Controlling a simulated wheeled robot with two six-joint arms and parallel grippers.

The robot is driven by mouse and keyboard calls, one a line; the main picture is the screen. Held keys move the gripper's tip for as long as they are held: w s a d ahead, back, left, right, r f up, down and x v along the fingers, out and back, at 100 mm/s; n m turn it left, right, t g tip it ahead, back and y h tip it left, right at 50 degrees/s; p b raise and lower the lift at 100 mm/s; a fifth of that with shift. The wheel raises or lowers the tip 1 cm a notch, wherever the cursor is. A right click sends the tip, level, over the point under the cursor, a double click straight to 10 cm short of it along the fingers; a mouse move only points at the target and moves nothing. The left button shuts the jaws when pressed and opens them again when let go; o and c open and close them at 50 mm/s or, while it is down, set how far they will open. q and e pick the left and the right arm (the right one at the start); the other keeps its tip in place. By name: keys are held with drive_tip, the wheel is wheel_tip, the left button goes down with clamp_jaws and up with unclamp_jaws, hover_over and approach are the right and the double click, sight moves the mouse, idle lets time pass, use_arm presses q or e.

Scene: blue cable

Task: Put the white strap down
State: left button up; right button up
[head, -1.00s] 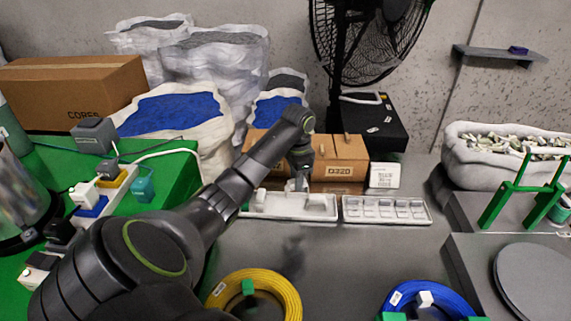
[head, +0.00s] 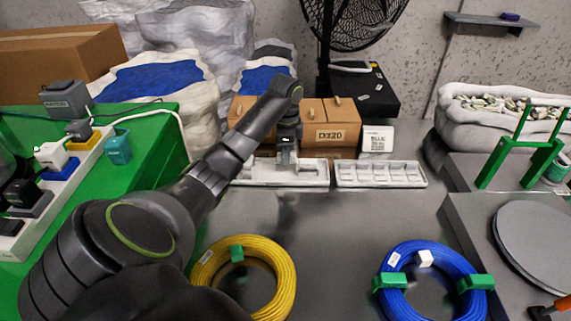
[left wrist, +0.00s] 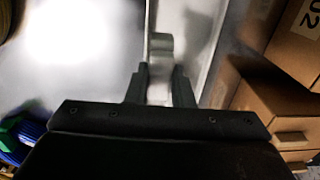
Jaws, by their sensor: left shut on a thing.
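My left gripper (head: 287,162) is at the left white tray (head: 312,180) at the back of the table. In the left wrist view its fingers (left wrist: 160,85) are shut on a small pale piece, which looks like the white strap (left wrist: 160,48). The piece is close over the tray floor; I cannot tell whether it touches. My right gripper is not in view.
A divided white tray (head: 381,174) stands right of the first. Cardboard boxes (head: 333,134) stand behind the trays. A yellow cable coil (head: 286,270) lies at the front. A green table (head: 133,165) is at left, a grey turntable (head: 540,250) at right. The table between is clear.

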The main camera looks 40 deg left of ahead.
use_arm(q)
wheel_tip(320, 180, down, 4)
drive_tip(key=shift+f, duration=0.35)
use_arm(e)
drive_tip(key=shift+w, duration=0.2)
use_arm(q)
drive_tip(key=o, duration=0.9)
drive_tip(key=shift+f, duration=0.1)
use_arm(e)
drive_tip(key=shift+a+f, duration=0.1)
use_arm(q)
wheel_tip(320, 180, up, 6)
drive_tip(key=shift+f, duration=0.1)
wheel_tip(320, 180, up, 5)
drive_tip(key=p, duration=0.5)
drive_tip(key=shift+f, duration=0.1)
drive_tip(key=shift+r+p, duration=0.85)
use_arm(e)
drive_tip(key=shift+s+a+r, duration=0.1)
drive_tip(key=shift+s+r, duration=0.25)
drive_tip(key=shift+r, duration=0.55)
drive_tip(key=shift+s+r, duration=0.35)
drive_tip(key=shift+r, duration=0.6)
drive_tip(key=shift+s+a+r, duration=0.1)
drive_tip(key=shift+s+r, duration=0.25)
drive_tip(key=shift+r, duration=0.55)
